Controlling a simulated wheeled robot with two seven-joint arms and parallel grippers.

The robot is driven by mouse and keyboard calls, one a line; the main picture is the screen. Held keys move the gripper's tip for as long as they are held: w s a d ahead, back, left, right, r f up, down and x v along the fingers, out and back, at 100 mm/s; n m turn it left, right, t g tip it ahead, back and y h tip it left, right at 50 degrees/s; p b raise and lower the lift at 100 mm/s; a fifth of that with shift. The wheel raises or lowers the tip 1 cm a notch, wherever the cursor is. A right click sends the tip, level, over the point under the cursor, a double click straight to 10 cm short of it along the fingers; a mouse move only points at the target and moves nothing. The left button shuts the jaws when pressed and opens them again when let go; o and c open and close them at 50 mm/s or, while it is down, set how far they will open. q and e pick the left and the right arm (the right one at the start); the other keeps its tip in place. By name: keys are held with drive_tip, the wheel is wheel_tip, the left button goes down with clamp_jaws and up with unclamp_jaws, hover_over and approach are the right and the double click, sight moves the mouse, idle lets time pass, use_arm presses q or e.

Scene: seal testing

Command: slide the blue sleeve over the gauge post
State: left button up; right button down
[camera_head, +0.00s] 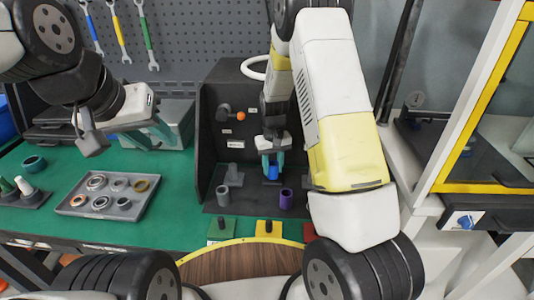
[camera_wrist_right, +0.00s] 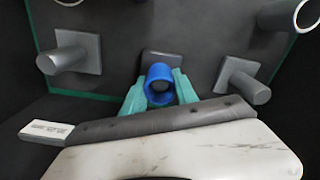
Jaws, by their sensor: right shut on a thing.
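The blue sleeve (camera_wrist_right: 159,72) is a short ring held between the teal fingers of my right gripper (camera_wrist_right: 160,93). In the head view the right gripper (camera_head: 271,160) points down into the dark booth, with the sleeve (camera_head: 272,174) at its fingertips. A grey square base plate (camera_wrist_right: 150,56) shows just behind the sleeve. Any post on it is hidden by the sleeve and fingers, so I cannot tell whether the sleeve is around it. Other grey posts stand on both sides, left (camera_wrist_right: 67,59) and right (camera_wrist_right: 247,87).
A purple sleeve (camera_head: 286,198) stands right of the blue one. A grey tray (camera_head: 107,207) with several rings lies at left. Green (camera_head: 221,230) and yellow (camera_head: 268,230) blocks sit in front of the booth. The booth's dark walls (camera_head: 209,130) bound the left and back.

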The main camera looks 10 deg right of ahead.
drive_tip(key=shift+f, duration=0.2)
idle(0.6)
drive_tip(key=c, duration=0.9)
unclamp_jaws()
drive_tip(key=shift+r, duration=4.5)
